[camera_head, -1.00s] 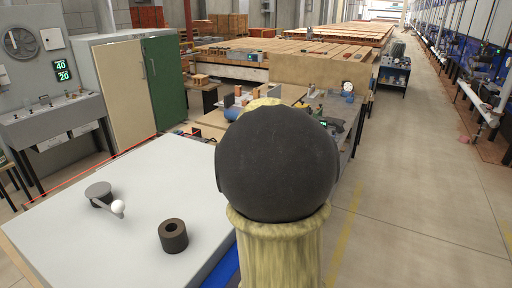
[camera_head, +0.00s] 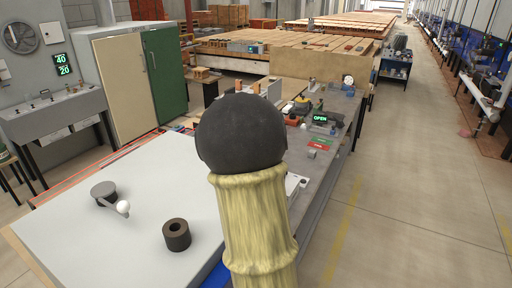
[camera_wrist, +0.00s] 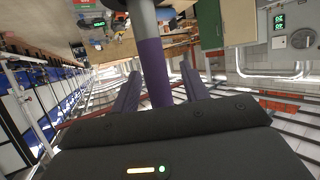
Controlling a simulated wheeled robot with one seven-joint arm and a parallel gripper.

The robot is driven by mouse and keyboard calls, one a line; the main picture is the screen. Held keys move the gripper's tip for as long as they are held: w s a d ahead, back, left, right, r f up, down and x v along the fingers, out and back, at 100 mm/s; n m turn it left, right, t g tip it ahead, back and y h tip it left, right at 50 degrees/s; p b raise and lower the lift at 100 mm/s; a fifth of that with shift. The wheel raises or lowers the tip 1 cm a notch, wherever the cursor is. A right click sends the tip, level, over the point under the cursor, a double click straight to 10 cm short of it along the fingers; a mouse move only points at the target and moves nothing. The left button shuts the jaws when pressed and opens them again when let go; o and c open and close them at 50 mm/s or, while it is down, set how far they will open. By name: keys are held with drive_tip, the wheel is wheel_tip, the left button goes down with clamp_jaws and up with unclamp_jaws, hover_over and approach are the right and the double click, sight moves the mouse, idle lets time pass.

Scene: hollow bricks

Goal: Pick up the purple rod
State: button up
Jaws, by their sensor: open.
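The purple rod (camera_wrist: 152,75) shows in the wrist view. It has a purple lower stretch and a grey upper stretch that runs out at the top edge. My gripper (camera_wrist: 159,67) has its two dark purple fingers apart, one on each side of the rod. The rod stands between the fingers in the picture, with a visible gap on both sides. I cannot tell how deep it is between them. In the head view I cannot make out the rod or the gripper; my arm covers the middle.
A pale table (camera_head: 110,215) at the left bears a dark hollow cylinder (camera_head: 176,235) and a grey disc (camera_head: 103,191) with a white-knobbed handle. Behind my arm, a cluttered workbench (camera_head: 335,148) bears a green-lit display (camera_head: 320,118). The floor at the right (camera_head: 420,210) is clear.

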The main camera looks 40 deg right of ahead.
drive_tip(key=shift+w, duration=0.1)
clamp_jaws()
idle(0.3)
wheel_tip(320, 180, up, 10)
drive_tip(key=p, duration=0.2)
drive_tip(key=shift+p, duration=0.35)
drive_tip(key=shift+w, duration=0.1)
drive_tip(key=shift+s, duration=0.25)
